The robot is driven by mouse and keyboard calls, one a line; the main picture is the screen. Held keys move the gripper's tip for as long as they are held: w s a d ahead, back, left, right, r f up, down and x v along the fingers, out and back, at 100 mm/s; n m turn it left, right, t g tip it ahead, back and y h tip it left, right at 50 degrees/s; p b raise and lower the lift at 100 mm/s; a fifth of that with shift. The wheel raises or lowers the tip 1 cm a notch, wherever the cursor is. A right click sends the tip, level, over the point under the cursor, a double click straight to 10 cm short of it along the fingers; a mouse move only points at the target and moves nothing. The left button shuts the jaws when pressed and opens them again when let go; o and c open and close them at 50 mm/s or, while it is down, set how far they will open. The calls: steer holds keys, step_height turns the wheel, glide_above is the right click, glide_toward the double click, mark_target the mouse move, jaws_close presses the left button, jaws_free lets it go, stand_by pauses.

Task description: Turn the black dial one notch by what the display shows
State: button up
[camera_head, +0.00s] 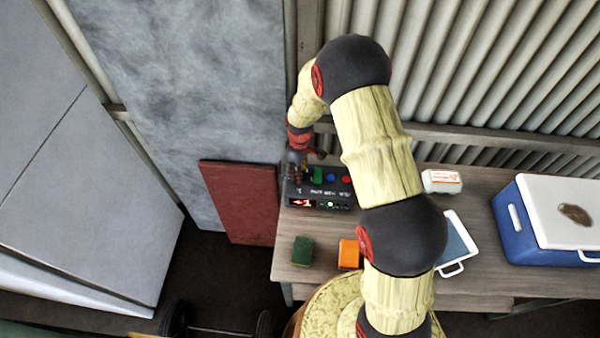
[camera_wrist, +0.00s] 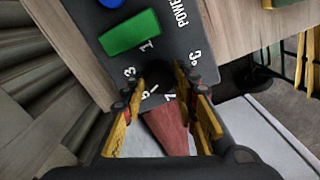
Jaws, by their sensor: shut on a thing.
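A black control box (camera_head: 322,190) stands on the wooden table near its back left corner. Its small red display (camera_head: 302,203) reads what looks like "+1". My gripper (camera_head: 297,172) reaches down onto the left end of the box. In the wrist view my gripper (camera_wrist: 160,82) has its fingers closed on both sides of the black dial (camera_wrist: 157,75), which is dark and mostly hidden between them. White numerals ring the dial, partly covered by the fingers. The dial's pointer cannot be made out.
A green block (camera_head: 317,175), a blue button (camera_head: 331,178) and a red button (camera_head: 346,180) sit on the box. A green sponge (camera_head: 303,250), an orange item (camera_head: 349,254), a white tray (camera_head: 457,245), a white carton (camera_head: 441,181) and a cooler (camera_head: 511,222) share the table.

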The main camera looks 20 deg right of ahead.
steer(key=shift+n, duration=0.6)
steer(key=o, duration=1.1)
steer(key=shift+o, duration=0.3)
steer(key=shift+r, duration=0.15)
step_height(320, 180, up, 12)
